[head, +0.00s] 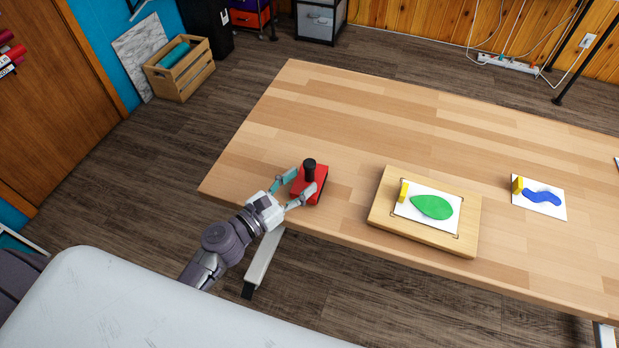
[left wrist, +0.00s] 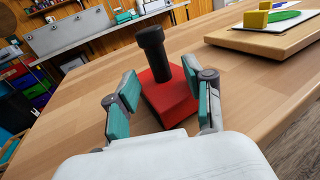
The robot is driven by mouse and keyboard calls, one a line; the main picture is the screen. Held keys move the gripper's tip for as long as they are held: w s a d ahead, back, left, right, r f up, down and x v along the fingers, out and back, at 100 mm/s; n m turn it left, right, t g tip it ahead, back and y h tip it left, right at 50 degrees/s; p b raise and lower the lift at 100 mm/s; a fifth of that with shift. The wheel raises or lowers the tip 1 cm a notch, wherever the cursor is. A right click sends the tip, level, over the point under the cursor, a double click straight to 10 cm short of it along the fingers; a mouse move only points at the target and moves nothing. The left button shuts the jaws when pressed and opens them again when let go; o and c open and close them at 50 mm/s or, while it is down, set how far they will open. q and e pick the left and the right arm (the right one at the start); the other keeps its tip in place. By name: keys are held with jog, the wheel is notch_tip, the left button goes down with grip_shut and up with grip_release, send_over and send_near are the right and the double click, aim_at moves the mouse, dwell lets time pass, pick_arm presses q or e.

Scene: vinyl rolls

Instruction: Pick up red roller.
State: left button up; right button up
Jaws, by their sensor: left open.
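The red roller (head: 312,191) is a red block with an upright black knob handle, and it stands on the wooden table near its left front edge. In the left wrist view the red roller (left wrist: 168,98) lies straight ahead, with its near end between my fingers. My left gripper (head: 297,190) is open, with its teal-padded fingers on either side of the red block. In the left wrist view my left gripper (left wrist: 160,112) shows a gap at the left finger; whether the right finger touches the block I cannot tell. My right gripper is out of view.
The wooden table (head: 380,130) has clear room behind the roller. To the right lies a wooden board (head: 384,203) with a green leaf-shape card (head: 430,207) and a yellow block (head: 404,192). Further right is a blue-shape card (head: 541,196) with another yellow block (head: 517,184).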

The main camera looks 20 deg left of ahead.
aim_at(306, 177)
pick_arm(q)
jog(key=x, duration=0.3)
jog(key=shift+w+d, duration=0.15)
jog(key=shift+w, duration=0.2)
grip_shut()
